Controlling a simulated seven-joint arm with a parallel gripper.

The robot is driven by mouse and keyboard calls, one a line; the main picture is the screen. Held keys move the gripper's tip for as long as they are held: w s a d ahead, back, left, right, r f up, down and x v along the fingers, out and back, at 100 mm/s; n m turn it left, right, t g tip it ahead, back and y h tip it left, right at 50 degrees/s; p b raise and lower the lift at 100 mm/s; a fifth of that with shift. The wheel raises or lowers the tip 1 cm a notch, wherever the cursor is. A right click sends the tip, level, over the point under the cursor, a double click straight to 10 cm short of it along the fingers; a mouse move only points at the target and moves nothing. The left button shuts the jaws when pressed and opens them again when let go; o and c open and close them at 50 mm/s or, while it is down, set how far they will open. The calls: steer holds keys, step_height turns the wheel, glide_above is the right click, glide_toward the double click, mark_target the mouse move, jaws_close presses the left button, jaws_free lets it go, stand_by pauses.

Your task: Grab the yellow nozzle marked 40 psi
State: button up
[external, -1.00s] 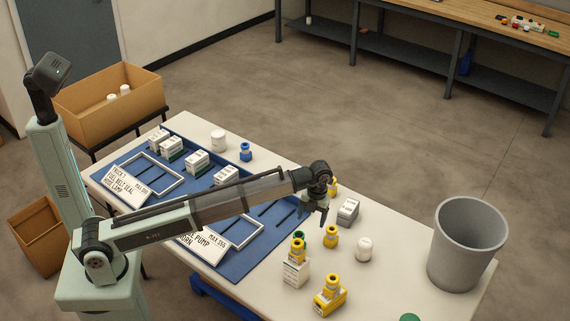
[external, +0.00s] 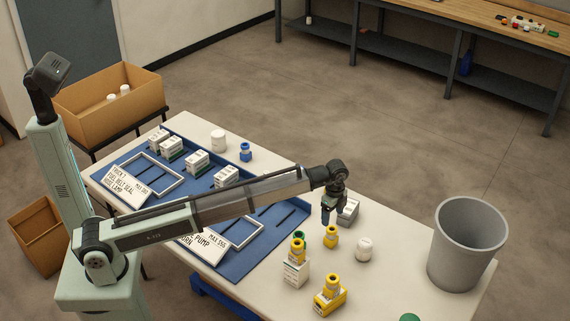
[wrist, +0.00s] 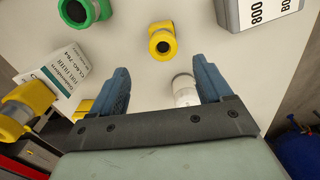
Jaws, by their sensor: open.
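Several yellow nozzles are in view, and I cannot read a 40 psi mark on any of them. One yellow nozzle (external: 331,237) stands alone on the table, just below my gripper (external: 331,219) in the external view. In the wrist view this yellow nozzle (wrist: 162,40) lies just beyond the gap between the fingertips of my gripper (wrist: 160,75). My gripper is open and empty. A second yellow nozzle (external: 297,251) is by a white box (external: 295,273). A third yellow piece (external: 329,295) is near the table's front edge.
A white bottle (external: 364,249) stands right of the lone nozzle. A grey-and-white box (external: 348,210) is behind my gripper. A green fitting (wrist: 85,12) is at upper left in the wrist view. A grey bin (external: 466,245) stands at the right end. Blue mats with trays cover the left.

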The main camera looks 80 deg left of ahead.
mark_target(331, 229)
step_height(331, 229, down, 8)
steer(key=shift+f, duration=0.2)
steer(key=shift+w+a+f, duration=0.15)
steer(key=shift+f, duration=2.55)
steer(key=shift+c, duration=0.4)
steer(key=c, duration=1.1)
steer(key=shift+c, duration=0.2)
